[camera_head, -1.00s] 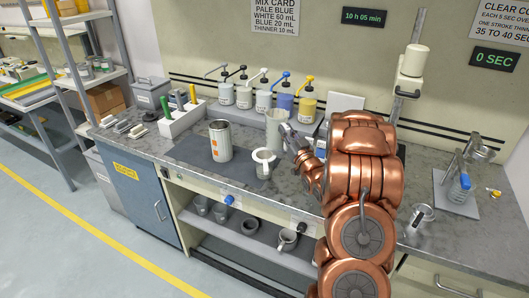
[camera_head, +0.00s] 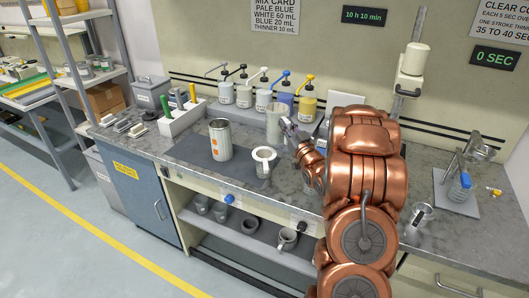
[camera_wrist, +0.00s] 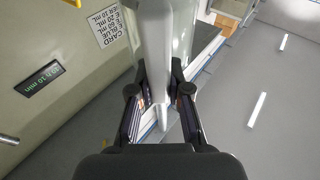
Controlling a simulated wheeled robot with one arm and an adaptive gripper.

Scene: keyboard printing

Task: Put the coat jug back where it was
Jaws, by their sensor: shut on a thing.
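The jug (camera_head: 273,124), pale and translucent, is upright at the back of the bench, just in front of the pump bottles. My gripper (camera_head: 289,125) is at its right side in the head view. In the wrist view, my gripper (camera_wrist: 160,100) is shut on a pale upright part of the jug (camera_wrist: 158,45), apparently its handle. Its jaws stand on both sides of that part. The head view does not settle whether the jug's base touches the bench.
Pump bottles (camera_head: 264,98) stand in a row behind the jug. A can with orange marks (camera_head: 220,142) and a white-rimmed cup (camera_head: 264,158) stand in front and to the left. A white tray (camera_head: 182,122) holds tools. Several cups sit on the lower shelf (camera_head: 260,240).

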